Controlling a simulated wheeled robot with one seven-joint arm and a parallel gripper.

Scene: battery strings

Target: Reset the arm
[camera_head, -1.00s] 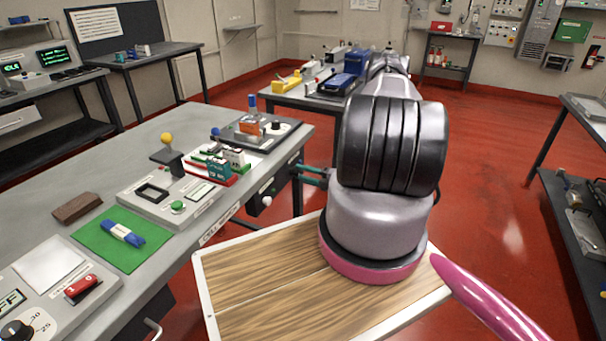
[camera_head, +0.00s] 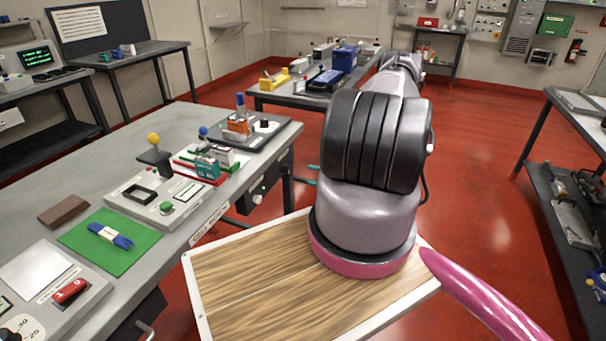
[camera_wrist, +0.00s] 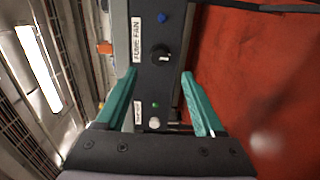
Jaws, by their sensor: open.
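My gripper (camera_wrist: 158,100) shows in the wrist view with its two teal fingers spread apart and nothing between them. Only small teal finger parts (camera_head: 312,175) show left of the arm, near the right end of the grey bench (camera_head: 70,190).
The bench holds a green mat (camera_head: 80,243) with a blue-and-white bundle, a brown block (camera_head: 63,210), a tester with a yellow-topped lever (camera_head: 153,139) and a tray of cells (camera_head: 205,168). A rear table (camera_head: 275,98) carries blue and yellow items. Red floor (camera_head: 480,170) is open at right.

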